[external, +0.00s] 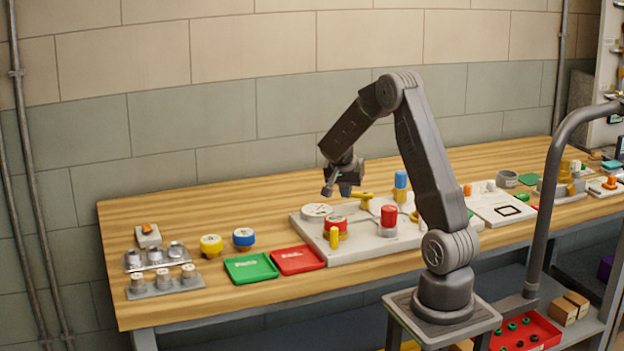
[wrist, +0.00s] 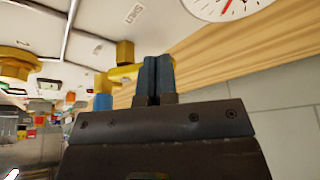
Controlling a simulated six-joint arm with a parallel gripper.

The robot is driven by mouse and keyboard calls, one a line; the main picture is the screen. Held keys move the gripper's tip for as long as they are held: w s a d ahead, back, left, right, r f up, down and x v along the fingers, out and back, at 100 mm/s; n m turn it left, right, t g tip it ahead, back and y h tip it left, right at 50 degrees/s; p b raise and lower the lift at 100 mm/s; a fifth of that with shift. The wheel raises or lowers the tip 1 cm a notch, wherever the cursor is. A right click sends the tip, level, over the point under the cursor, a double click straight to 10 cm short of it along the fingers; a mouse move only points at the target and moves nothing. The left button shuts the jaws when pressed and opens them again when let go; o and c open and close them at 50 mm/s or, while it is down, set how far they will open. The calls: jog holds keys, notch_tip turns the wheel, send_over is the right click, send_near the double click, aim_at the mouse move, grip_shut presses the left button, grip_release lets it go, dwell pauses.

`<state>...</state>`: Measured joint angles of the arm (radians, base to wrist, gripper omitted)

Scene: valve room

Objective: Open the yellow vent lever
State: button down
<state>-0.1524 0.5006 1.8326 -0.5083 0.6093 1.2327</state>
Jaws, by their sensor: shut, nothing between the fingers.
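A yellow lever (external: 366,198) stands on the grey valve panel (external: 350,250), near the panel's back edge. In the wrist view its yellow bar (wrist: 125,72) runs sideways behind my fingertips, with a yellow block at its end. My gripper (external: 345,192) is above the back of the panel, just left of the lever. In the wrist view my gripper (wrist: 157,75) has its two blue-grey fingers together with nothing held. The fingers overlap one end of the lever in that view; I cannot tell whether they touch it.
A white gauge (external: 317,212) is left of the lever. A red knob (external: 388,215) and a blue-topped yellow post (external: 400,187) stand nearby. A red knob on a yellow base (external: 335,223) is in front. Green (external: 250,268) and red (external: 298,260) trays lie left of the panel.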

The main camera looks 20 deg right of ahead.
aim_at(333, 207)
jog(key=m, duration=0.1)
jog(key=w+m, duration=0.1)
jog(key=m, duration=0.1)
jog(key=shift+w+d+g+h, duration=0.15)
jog(key=shift+w+g+h, duration=0.05)
jog(key=shift+g+h, duration=0.2)
jog(key=m, duration=0.1)
jog(key=w+m+g, duration=0.1)
jog(key=shift+w+d+m, duration=0.1)
jog(key=shift+d+m, duration=0.25)
jog(key=shift+m, duration=0.05)
jog(key=m, duration=0.1)
jog(key=w+d+m+g, duration=0.1)
jog(key=m, duration=0.1)
jog(key=shift+d+m+h, duration=0.1)
jog(key=shift+m+h, duration=0.2)
jog(key=shift+h, duration=0.1)
jog(key=shift+w+d, duration=0.15)
jog(key=shift+w, duration=0.05)
jog(key=shift+d, duration=0.15)
jog(key=a, duration=0.4)
jog(key=shift+a, duration=0.3)
jog(key=v, duration=0.9)
jog(key=shift+r, duration=0.5)
